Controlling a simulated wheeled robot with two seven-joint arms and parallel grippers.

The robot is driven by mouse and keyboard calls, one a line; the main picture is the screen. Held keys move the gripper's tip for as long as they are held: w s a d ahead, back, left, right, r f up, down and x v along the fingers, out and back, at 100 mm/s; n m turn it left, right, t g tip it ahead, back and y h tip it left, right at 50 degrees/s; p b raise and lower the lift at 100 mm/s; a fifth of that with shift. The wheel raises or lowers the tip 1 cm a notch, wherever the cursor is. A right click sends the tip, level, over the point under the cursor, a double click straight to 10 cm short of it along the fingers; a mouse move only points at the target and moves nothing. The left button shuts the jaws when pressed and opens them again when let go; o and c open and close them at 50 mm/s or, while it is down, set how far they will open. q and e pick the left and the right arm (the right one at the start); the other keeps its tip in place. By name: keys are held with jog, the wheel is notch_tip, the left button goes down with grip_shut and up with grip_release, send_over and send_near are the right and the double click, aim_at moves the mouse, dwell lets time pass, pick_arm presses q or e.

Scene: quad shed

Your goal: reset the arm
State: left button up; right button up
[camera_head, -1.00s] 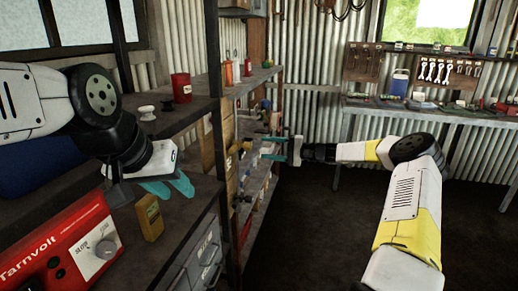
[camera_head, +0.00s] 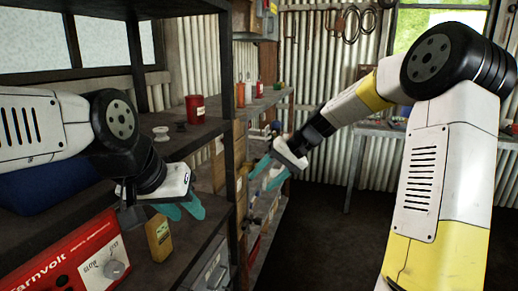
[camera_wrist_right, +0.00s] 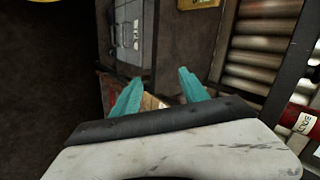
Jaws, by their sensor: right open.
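My right gripper (camera_head: 268,169) reaches in from the right to the front of the far shelf unit, with its teal fingers pointing down and left. In the right wrist view the fingers (camera_wrist_right: 158,92) stand apart with nothing between them. My left gripper (camera_head: 186,211) is over the near shelf at the left, beside a yellow box (camera_head: 158,236). Its teal fingertips show from the side, and I cannot tell how far apart they are.
A red Tarnvolt unit (camera_head: 72,268) stands at the front left. A red can (camera_head: 195,109) is on the upper shelf board (camera_head: 150,128). Shelves with boxes stand behind my right gripper. A workbench (camera_head: 372,131) runs along the back wall. The dark floor (camera_head: 330,235) is open.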

jog(key=s+d+r+t+h, duration=0.1)
jog(key=s+d, duration=0.3)
jog(key=s, duration=0.4)
jog(key=s+d+r+t+h, duration=0.2)
jog(key=s+d+r+h, duration=0.1)
jog(key=s, duration=0.6)
jog(key=s+d+r+t+h, duration=0.2)
jog(key=s+d, duration=0.3)
jog(key=s, duration=0.3)
jog(key=shift+s+d+r, duration=0.25)
jog(key=shift+s+r, duration=0.05)
jog(key=shift+s, duration=0.1)
